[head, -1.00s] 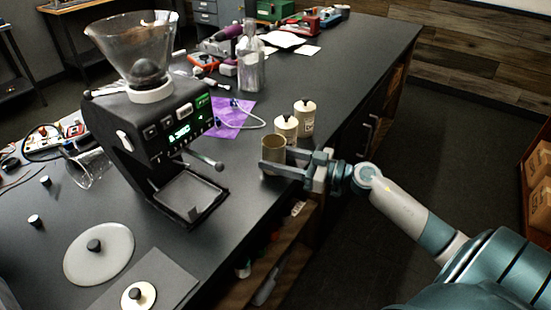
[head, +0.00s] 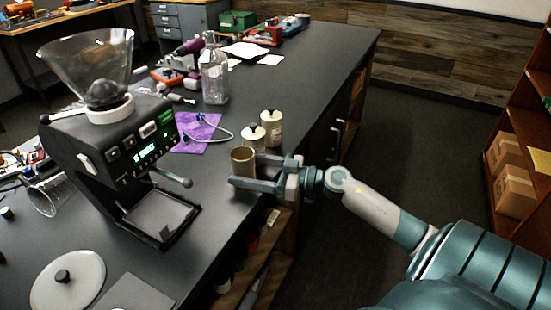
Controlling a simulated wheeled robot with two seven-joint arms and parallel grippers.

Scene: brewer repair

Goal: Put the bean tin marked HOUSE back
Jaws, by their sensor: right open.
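An open tin (head: 243,159) without a lid stands near the right edge of the dark counter. Two lidded tins with dark knobs, one nearer (head: 252,137) and one farther (head: 271,130), stand just behind it. Their labels are too small to read, so I cannot tell which is marked HOUSE. My right gripper (head: 250,172) is open at the open tin, one finger in front of it and the other behind its right side. I cannot tell whether the fingers touch it. My left gripper is out of view.
A coffee machine (head: 120,150) with a glass hopper stands left of the tins. A round lid (head: 68,281) is at front left. Shelves with boxes (head: 515,190) stand at right.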

